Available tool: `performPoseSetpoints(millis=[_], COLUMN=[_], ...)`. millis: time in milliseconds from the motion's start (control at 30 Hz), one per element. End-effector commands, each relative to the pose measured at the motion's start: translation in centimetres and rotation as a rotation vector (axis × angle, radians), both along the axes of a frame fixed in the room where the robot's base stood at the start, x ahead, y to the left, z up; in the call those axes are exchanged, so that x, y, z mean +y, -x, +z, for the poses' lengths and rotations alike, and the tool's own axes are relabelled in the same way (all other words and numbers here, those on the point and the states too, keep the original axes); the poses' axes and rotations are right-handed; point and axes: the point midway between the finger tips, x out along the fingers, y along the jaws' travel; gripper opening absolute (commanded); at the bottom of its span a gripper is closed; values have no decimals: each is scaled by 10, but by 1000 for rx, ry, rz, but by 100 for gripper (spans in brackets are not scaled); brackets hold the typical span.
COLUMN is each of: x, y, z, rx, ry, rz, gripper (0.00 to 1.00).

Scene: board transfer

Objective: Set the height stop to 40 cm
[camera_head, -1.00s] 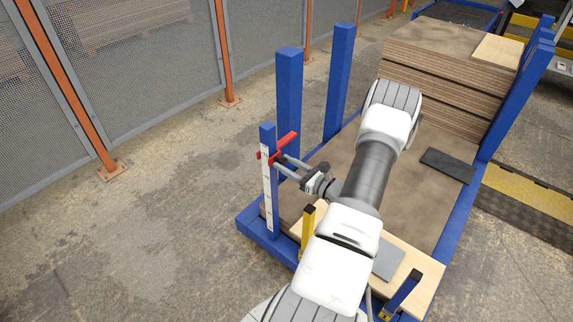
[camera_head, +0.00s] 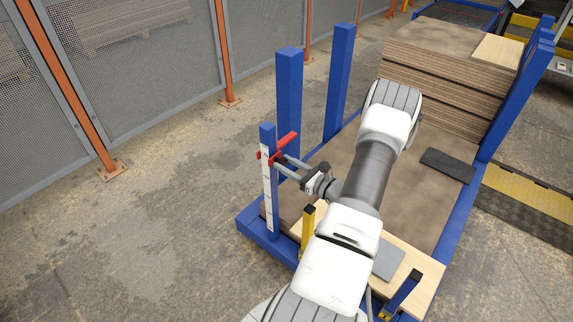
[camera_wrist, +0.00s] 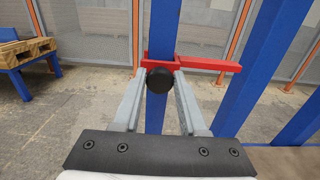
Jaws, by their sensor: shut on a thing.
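The height stop is a red slider with a side arm (camera_head: 286,145) on a blue post (camera_head: 268,135) with a white scale strip (camera_head: 268,200). It sits near the top of the strip. I cannot read the scale's numbers. In the wrist view the red stop (camera_wrist: 208,64) crosses the post, with a black round knob (camera_wrist: 159,80) at its front. My gripper (camera_head: 278,164) reaches the stop from the right. In the wrist view my gripper's fingers (camera_wrist: 160,84) are shut on the black knob, one on each side.
Blue uprights (camera_head: 289,100) stand behind the post. A stack of brown boards (camera_head: 440,75) lies at the far end of the blue-framed platform. A yellow post (camera_head: 308,230) stands close to my arm. A grey plate (camera_head: 388,262) lies on a light board. Open floor is at left.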

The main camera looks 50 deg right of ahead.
Motion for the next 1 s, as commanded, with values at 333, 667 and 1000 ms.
performPoseSetpoints(millis=[333,667,1000], x=[0,0,0], y=[1,1,1], z=[-1,-19,-45], rx=[2,3,3], ry=[0,-3,-2], rz=[-1,-2,-1], gripper=[0,0,0])
